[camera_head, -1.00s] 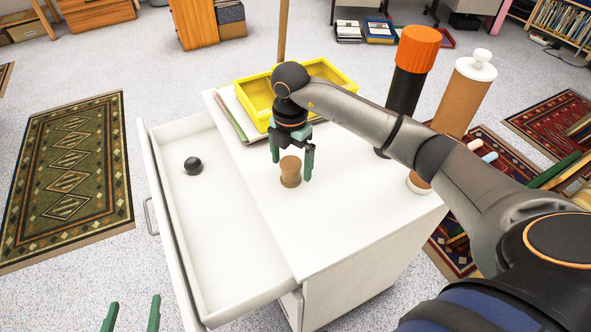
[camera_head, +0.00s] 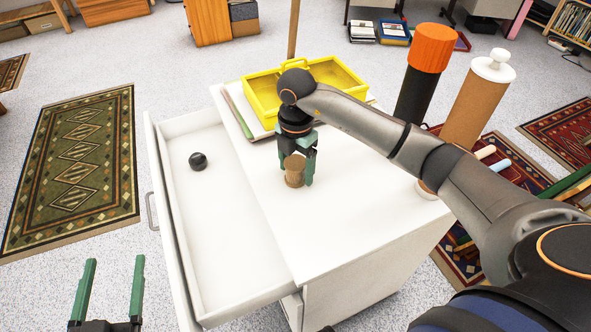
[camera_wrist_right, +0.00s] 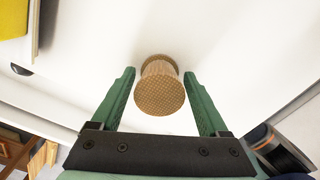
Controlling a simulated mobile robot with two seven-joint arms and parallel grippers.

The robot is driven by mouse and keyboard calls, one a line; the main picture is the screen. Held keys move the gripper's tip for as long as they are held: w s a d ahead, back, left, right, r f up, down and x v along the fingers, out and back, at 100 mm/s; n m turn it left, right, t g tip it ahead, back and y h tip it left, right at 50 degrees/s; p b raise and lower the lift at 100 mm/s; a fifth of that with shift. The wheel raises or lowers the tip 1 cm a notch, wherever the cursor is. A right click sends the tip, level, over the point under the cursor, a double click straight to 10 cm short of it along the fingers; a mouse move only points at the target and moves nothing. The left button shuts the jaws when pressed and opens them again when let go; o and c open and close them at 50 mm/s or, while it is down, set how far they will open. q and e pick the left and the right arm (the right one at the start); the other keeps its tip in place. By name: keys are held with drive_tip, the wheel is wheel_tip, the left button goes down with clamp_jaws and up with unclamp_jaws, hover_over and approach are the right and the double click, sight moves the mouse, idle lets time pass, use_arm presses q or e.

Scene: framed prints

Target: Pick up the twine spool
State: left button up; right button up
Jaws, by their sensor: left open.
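The twine spool (camera_head: 294,179), small and brown, stands upright on the white cabinet top (camera_head: 330,225). My right gripper (camera_head: 297,170) has its green fingers lowered on either side of the spool. In the right wrist view the spool (camera_wrist_right: 160,92) sits between the two open fingers (camera_wrist_right: 160,75), with a thin gap showing on each side. My left gripper (camera_head: 114,262) is open and empty at the lower left, away from the cabinet.
A yellow tray (camera_head: 262,108) sits at the cabinet's back. A black bottle with an orange cap (camera_head: 432,45) and a tan cylinder with a white lid (camera_head: 475,105) stand at the right. The open drawer (camera_head: 205,230) holds a dark ball (camera_head: 198,161).

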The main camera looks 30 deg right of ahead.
drive_tip(key=c, duration=1.1)
drive_tip(key=shift+d+r, duration=0.1)
drive_tip(key=shift+r, duration=0.05)
